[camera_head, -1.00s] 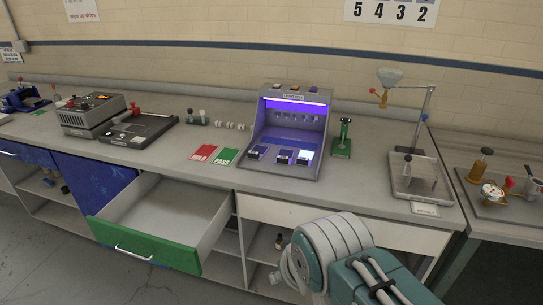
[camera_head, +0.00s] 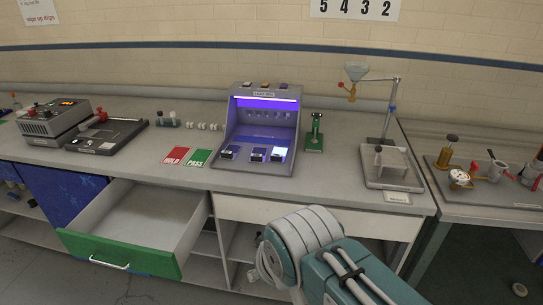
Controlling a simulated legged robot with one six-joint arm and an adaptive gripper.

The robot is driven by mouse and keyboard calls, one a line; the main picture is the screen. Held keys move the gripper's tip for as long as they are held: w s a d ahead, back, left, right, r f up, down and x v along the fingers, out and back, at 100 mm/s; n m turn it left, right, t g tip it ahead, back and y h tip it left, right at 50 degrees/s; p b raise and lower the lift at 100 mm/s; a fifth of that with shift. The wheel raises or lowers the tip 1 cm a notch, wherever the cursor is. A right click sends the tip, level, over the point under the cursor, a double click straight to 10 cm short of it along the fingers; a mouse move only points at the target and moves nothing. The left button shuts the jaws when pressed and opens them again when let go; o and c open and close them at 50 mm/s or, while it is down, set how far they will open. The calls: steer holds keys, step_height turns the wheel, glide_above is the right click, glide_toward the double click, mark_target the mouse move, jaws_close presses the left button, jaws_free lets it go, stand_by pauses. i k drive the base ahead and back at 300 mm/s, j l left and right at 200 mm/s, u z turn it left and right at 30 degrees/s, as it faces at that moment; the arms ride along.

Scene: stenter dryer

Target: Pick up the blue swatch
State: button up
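A grey light box (camera_head: 232,135) stands on the bench with a violet lamp lit inside. Several small pieces (camera_head: 264,85) sit on top of the box. Under the violet light I cannot tell which piece, if any, is the blue swatch. My teal and white arm shows at the bottom, in front of the bench and below the light box. My gripper is not in view.
A green-fronted drawer (camera_head: 118,255) stands open and empty, jutting out left of my arm. Red HOLD (camera_head: 174,155) and green PASS (camera_head: 197,158) cards lie left of the light box. A green stand (camera_head: 315,135) and a funnel stand (camera_head: 388,120) are on its right.

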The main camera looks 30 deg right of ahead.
mark_target(277, 155)
steer(key=i+z, duration=0.15)
steer(key=i, duration=0.25)
steer(key=i+j+z, duration=0.1)
steer(key=i, duration=0.3)
steer(key=i+j+z, duration=0.15)
steer(key=i, duration=0.2)
